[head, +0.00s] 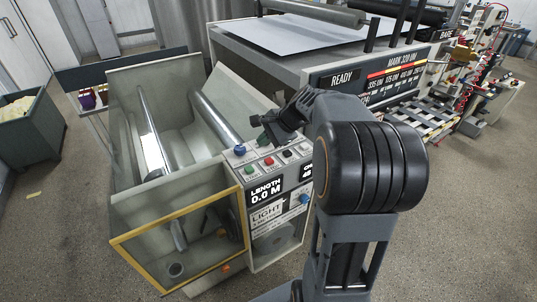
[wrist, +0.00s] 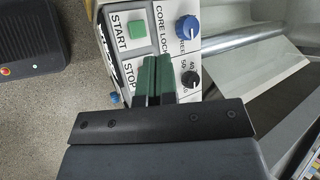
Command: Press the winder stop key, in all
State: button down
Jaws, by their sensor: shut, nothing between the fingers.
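The winder's key panel shows in the head view, with a red key (head: 269,161) beside a green key (head: 250,170). In the wrist view, the green START key (wrist: 137,29) is in plain sight. The STOP label (wrist: 130,74) is just left of my fingers, and the red key is hidden there behind my gripper. My gripper (wrist: 159,62) is shut and empty, its green fingers together, pointing at the panel. In the head view my gripper (head: 264,138) is just above and behind the red key. I cannot tell whether it touches the panel.
A blue core lock knob (wrist: 187,27) and a black knob (wrist: 190,78) are close to my fingers. A black key (head: 287,154) is right of the red one. The winder's tall clear guard (head: 185,225) with a yellow edge stands to the left.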

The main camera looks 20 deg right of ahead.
aim_at(269, 161)
jog(key=w+d+m, duration=0.1)
jog(key=w+d+m+t, duration=0.1)
jog(key=d, duration=0.1)
jog(key=shift+w+r+y, duration=0.3)
jog(key=shift+w+r, duration=0.1)
jog(key=shift+f, duration=0.15)
notch_tip(269, 161, down, 8)
jog(key=b, duration=0.6)
jog(key=shift+f+b, duration=0.25)
jog(key=shift+b, duration=0.15)
jog(key=shift+f, duration=0.15)
dwell(1.5)
jog(key=shift+f, duration=0.25)
jog(key=shift+f+b, duration=0.5)
jog(key=shift+b, duration=0.1)
dwell(0.5)
jog(key=shift+r, duration=0.2)
jog(key=shift+r+p, duration=0.75)
jog(key=shift+p, duration=0.05)
